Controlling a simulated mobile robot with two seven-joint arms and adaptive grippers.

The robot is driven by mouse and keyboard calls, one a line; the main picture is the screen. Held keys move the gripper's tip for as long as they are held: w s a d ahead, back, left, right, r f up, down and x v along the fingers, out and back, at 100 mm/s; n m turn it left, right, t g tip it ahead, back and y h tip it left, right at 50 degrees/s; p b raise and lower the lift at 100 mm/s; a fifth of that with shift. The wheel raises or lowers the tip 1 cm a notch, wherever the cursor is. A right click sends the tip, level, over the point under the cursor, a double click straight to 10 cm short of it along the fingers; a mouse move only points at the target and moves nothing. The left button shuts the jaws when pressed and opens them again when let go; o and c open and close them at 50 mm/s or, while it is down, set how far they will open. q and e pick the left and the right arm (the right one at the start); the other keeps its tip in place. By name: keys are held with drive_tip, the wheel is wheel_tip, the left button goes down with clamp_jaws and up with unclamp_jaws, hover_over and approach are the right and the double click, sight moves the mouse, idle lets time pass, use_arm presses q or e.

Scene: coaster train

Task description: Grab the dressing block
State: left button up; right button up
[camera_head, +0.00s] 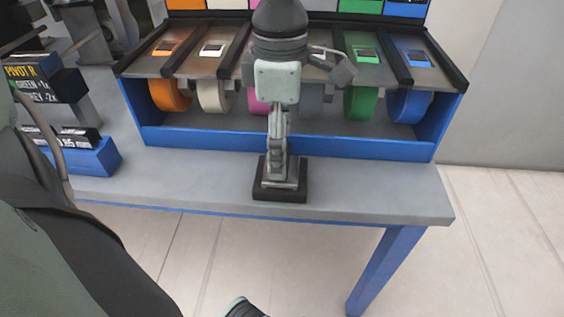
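A small black block (263,188) with a pale grey top stands on the bench near its front edge. I take it to be the dressing block, though no label shows. A dark gripper with pale parts, which looks like my left one (281,160), points down over it from the top of the frame. Its finger linkage reaches the block's top and hides part of it. I cannot tell whether the fingers close on the block or only stand in front of it. The block appears to rest on the bench. My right gripper is not recognisable in view.
The grey bench top (390,200) has blue legs. Behind the block stands a blue rack (290,144) with several coloured rolls. Dark labelled blocks (50,85) and a blue box (90,158) lie at left. The bench right of the block is clear.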

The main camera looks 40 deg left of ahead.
use_arm(q)
wheel_tip(320, 180, down, 2)
drive_tip(key=shift+f, duration=0.25)
drive_tip(key=c, duration=1.7)
